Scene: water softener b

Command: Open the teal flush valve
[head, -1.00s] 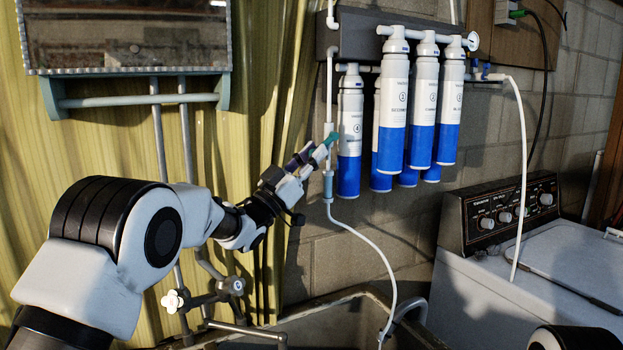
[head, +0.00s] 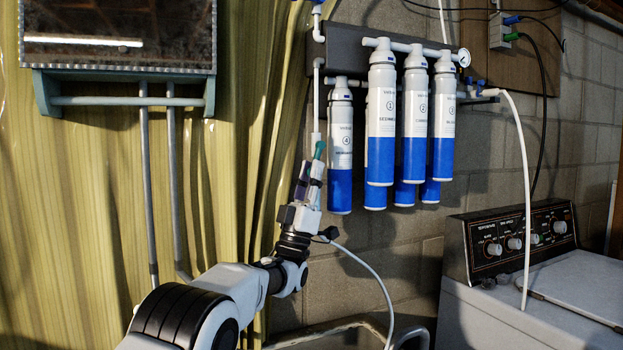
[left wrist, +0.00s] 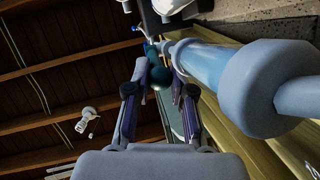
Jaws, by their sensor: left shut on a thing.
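The teal flush valve (head: 319,150) shows as a small teal handle on the white vertical pipe, left of the filter marked 4. In the head view it points nearly straight up, roughly along the pipe. My left gripper (head: 311,170) reaches up from below and is shut on this handle, its purple fingers on either side. In the left wrist view, the dark teal handle (left wrist: 160,74) sits between the two fingertips (left wrist: 158,82). The fingers hide part of the valve body. My right gripper is in neither view.
The filter marked 4 (head: 340,160) hangs close right of my gripper, with several more filters beyond. A pale hose (head: 375,275) curves down behind my wrist to the sink (head: 335,335). A washer (head: 520,260) stands at right. A yellow curtain (head: 235,170) hangs at left.

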